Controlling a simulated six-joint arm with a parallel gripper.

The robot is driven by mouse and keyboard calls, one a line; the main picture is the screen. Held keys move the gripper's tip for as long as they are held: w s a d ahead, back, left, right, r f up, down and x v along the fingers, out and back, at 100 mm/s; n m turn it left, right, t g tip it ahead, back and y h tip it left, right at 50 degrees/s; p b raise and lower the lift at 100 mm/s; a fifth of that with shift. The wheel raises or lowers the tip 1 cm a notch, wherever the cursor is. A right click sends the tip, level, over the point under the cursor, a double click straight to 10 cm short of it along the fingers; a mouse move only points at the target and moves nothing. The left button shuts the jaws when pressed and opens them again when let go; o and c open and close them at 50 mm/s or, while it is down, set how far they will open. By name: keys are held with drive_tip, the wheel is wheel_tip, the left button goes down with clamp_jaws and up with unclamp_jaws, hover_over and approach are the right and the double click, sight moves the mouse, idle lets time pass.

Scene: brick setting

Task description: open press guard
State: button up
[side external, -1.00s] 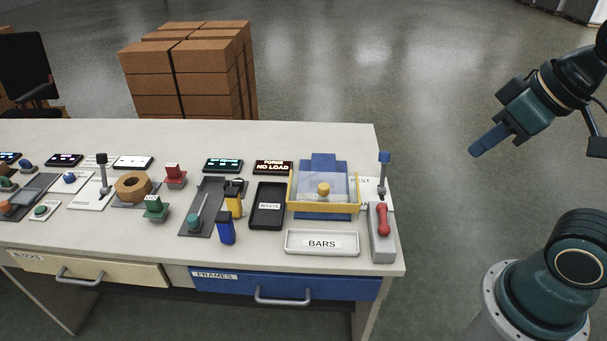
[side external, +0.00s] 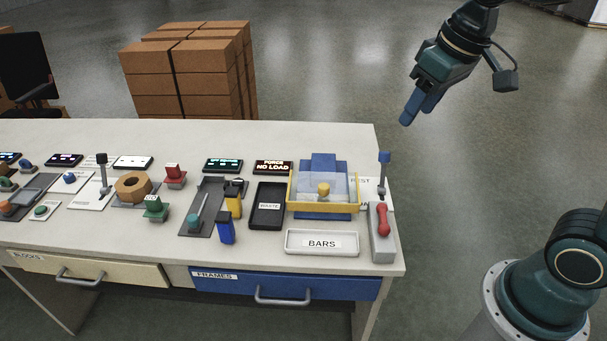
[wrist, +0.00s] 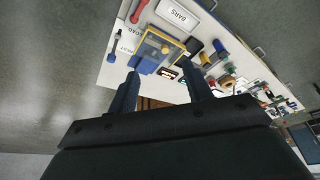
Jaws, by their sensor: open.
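The press (side external: 322,165) is a blue block at the right end of the table. Its guard (side external: 325,210) is a clear box with a yellow frame around the press front, and it looks lowered. A yellow knob (side external: 323,189) shows at the guard's middle. The guard also shows in the wrist view (wrist: 151,38). My gripper (side external: 409,119) is in the air, up and to the right of the press, beyond the table's right edge. In the wrist view its two fingers (wrist: 164,75) are apart with nothing held between them.
A lever with a blue top (side external: 384,158) and a red-handled lever (side external: 382,220) stand right of the guard. The BARS tray (side external: 322,252) lies in front, the black WASTE tray (side external: 267,219) to the left. Stacked boxes (side external: 190,75) stand behind the table.

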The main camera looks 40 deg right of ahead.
drive_tip(key=w+f+g, duration=0.2)
drive_tip(key=w+f, duration=0.3)
drive_tip(key=w, duration=0.7)
drive_tip(key=g, duration=0.2)
hover_over(324, 186)
wheel_tip(324, 186, down, 11)
drive_tip(key=shift+f, duration=0.2)
drive_tip(key=shift+f, duration=0.1)
wheel_tip(324, 186, down, 14)
drive_tip(key=shift+r, duration=0.25)
clamp_jaws()
